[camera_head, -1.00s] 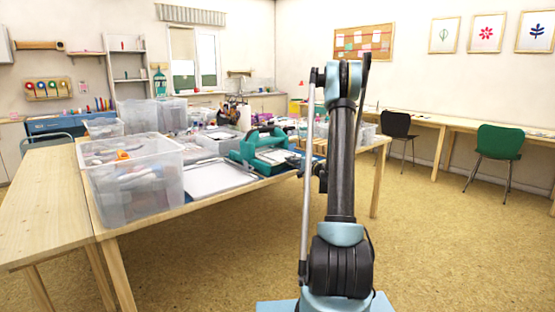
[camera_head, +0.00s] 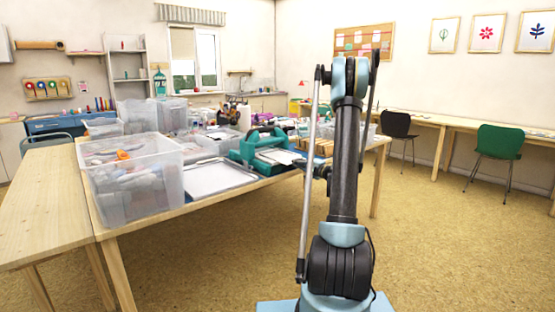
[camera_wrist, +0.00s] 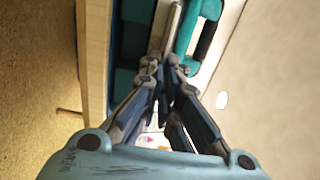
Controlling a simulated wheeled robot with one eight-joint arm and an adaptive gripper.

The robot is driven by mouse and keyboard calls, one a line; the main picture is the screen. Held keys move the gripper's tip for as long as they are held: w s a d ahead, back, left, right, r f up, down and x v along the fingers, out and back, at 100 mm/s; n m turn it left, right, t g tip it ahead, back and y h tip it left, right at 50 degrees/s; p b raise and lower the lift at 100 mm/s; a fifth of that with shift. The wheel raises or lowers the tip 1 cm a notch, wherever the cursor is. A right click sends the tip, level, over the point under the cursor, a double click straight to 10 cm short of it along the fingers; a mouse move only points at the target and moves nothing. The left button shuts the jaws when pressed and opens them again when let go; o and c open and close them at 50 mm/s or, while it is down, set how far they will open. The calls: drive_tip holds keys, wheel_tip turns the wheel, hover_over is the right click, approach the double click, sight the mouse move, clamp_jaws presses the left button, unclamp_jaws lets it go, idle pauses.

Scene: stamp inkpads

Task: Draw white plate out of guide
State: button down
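The teal press (camera_head: 250,146) stands near the table's front edge in the head view, with a pale flat plate (camera_head: 279,157) on its bed. The press also shows in the wrist view, as a teal body (camera_wrist: 207,12) with a black handle. The white plate (camera_wrist: 168,22) appears there as a narrow pale strip running up from my fingertips. My gripper (camera_wrist: 165,66) has its fingers drawn close together at the strip's near end, seemingly pinching it. The fingers hide the exact contact, and my arm hides the gripper in the head view.
A clear bin of craft items (camera_head: 133,180) and a pale tray (camera_head: 220,178) stand left of the press. More boxes and supplies crowd the table behind. The floor in front of the wooden table (camera_head: 190,206) is open. Chairs stand far right.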

drive_tip(key=shift+s+d, duration=0.45)
drive_tip(key=shift+s, duration=0.15)
drive_tip(key=v, duration=0.7)
drive_tip(key=shift+s, duration=0.15)
idle(0.7)
drive_tip(key=shift+d, duration=0.15)
drive_tip(key=shift+r, duration=2)
